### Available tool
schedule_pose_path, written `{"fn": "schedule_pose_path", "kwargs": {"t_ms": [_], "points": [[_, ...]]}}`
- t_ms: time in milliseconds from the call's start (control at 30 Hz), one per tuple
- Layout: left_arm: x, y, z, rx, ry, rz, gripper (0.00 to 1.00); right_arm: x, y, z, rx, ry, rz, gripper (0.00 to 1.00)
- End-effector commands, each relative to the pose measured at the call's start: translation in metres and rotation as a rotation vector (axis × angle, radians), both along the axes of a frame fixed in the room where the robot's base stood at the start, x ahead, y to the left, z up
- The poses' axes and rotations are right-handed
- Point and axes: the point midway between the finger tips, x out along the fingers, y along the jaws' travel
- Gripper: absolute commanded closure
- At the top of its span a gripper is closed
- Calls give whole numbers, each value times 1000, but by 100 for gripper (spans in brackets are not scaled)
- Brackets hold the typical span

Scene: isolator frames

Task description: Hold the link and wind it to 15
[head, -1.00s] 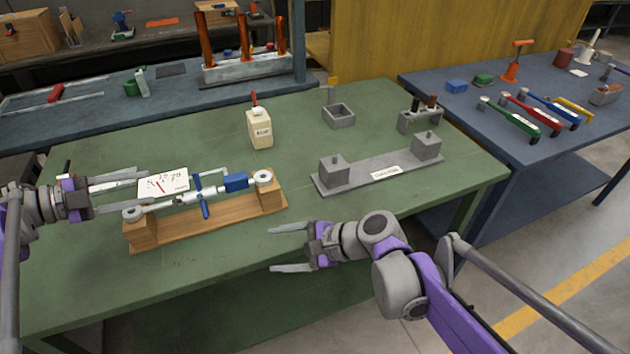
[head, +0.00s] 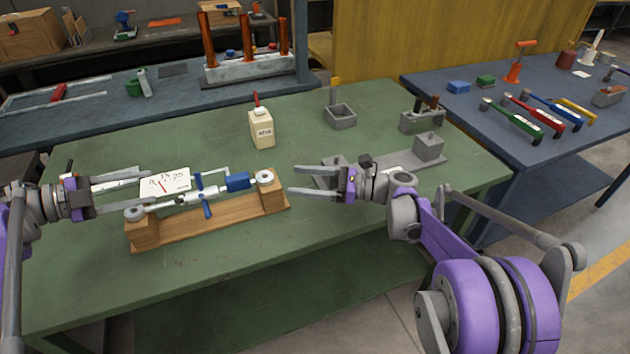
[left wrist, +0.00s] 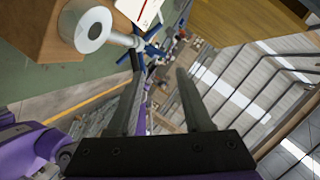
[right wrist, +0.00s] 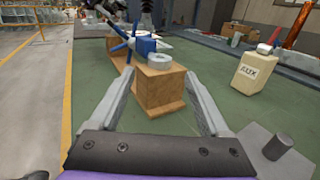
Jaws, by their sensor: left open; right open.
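The link (head: 185,198) is a silver rod with a ring at each end, a blue cross handle (head: 204,195) and a blue block (head: 237,181). It lies across two blocks of a wooden stand (head: 215,216). A white dial card (head: 160,186) with a red needle stands behind it; its numbers are too small to read surely. My left gripper (head: 139,189) is open beside the link's left end; the left ring (left wrist: 88,28) shows in the left wrist view. My right gripper (head: 291,180) is open and empty, right of the link's right ring (right wrist: 160,60), facing it.
A grey plate with two blocks (head: 428,149) is partly hidden behind my right gripper. A cream bottle (head: 262,130), a grey open box (head: 340,117) and a grey holder (head: 420,121) stand farther back. The green table (head: 100,285) is clear in front of the wooden stand.

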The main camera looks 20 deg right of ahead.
Motion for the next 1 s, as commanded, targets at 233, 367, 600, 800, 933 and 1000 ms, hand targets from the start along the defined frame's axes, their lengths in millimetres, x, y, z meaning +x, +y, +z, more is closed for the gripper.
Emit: {"fn": "schedule_pose_path", "kwargs": {"t_ms": [233,367,600,800,933,1000], "points": [[0,0,0,0,0,0,50,22,42,0,0,-1,3,19],[0,0,0,0,0,0,50,30,56,0,0,-1,2,19],[0,0,0,0,0,0,50,36,67,0,0,-1,-1,19],[0,0,0,0,0,0,50,37,67,0,0,-1,-1,19],[0,0,0,0,0,0,50,37,67,0,0,-1,-1,38],[0,0,0,0,0,0,50,36,67,0,0,-1,-1,50]]}}
